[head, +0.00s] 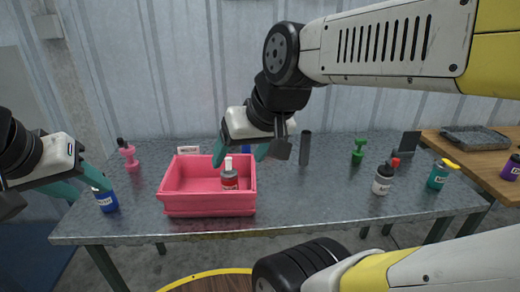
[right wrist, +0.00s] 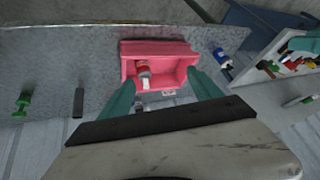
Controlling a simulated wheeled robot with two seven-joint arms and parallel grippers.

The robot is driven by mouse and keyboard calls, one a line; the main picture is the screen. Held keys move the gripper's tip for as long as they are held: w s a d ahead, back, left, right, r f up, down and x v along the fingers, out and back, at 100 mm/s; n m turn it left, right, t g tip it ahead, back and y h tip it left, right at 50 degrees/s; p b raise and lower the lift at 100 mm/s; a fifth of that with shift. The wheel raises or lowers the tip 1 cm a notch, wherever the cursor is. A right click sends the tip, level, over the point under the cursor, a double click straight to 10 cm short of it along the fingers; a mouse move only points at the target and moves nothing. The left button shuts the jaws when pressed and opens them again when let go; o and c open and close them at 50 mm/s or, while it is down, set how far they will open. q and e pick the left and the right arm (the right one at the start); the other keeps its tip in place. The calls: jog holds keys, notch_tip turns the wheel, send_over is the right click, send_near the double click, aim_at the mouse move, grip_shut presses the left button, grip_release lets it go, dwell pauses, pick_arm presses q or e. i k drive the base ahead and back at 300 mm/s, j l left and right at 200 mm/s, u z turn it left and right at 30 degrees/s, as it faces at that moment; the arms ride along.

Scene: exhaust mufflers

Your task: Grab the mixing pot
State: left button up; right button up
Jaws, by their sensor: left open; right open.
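No thing that I can clearly tell to be a mixing pot shows in either view. A pink open bin (head: 210,206) stands on the grey table, with a red-labelled bottle (head: 230,180) with a white top inside it. My right gripper (head: 240,157) is open and empty above the bin's back right part. In the right wrist view its fingers (right wrist: 160,82) point toward the bin (right wrist: 158,48), with the red-labelled bottle (right wrist: 143,69) between them in the picture. My left gripper (head: 94,190) is open at the table's left end, close to a blue bottle (head: 106,201); contact cannot be told.
On the grey table (head: 310,207) stand a pink spray top (head: 128,157), a dark cylinder (head: 305,148), a green spray top (head: 358,151), a red-capped bottle (head: 384,177) and a yellow-capped bottle (head: 440,174). A wooden table (head: 485,160) is at right. The front middle is clear.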

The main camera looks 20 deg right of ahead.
aim_at(384, 178)
jog(key=z, duration=2)
jog(key=i+l+u, duration=0.25)
jog(key=u, duration=0.15)
jog(key=i+l+u, duration=0.4)
jog(key=k+j, duration=0.05)
